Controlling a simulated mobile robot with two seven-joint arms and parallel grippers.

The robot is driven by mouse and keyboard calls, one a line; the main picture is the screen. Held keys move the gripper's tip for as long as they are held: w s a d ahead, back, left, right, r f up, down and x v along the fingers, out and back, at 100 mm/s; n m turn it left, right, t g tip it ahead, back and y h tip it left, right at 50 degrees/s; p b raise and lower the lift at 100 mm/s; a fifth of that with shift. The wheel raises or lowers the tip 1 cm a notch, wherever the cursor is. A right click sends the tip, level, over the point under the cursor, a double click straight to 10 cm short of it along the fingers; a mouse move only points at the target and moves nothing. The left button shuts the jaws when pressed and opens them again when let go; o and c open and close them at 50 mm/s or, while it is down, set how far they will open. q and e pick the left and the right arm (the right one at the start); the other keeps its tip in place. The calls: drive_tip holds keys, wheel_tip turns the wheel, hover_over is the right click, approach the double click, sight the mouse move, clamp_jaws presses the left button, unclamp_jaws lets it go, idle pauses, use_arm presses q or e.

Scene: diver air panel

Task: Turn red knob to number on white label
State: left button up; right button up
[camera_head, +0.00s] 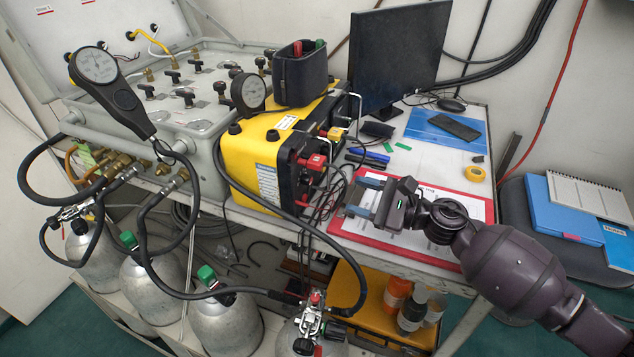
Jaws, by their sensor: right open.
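The grey air panel case (190,112) stands at the left of the table and carries several black knobs and a round gauge (248,92). A yellow and black box (250,165) stands beside it, with a red part (316,162) on its right-hand face. A smaller red part (316,297) sits on top of a cylinder valve below. I cannot tell for sure which is the red knob. A white label (268,184) is on the yellow box; its print is too small to read. My right gripper (362,198) is open and empty, right of the yellow box, over the red-edged clipboard. My left gripper is not in view.
A handheld gauge (112,88) with a black hose stands in front of the panel case. Grey cylinders (225,325) and hoses fill the space below. A monitor (396,52), blue folder (440,128) and yellow tape roll (475,174) are on the table. Cables hang beside the yellow box.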

sight(311, 181)
drive_tip(key=x, duration=0.9)
drive_tip(key=shift+w+a, duration=0.1)
drive_tip(key=shift+a, duration=0.15)
drive_tip(key=c, duration=0.9)
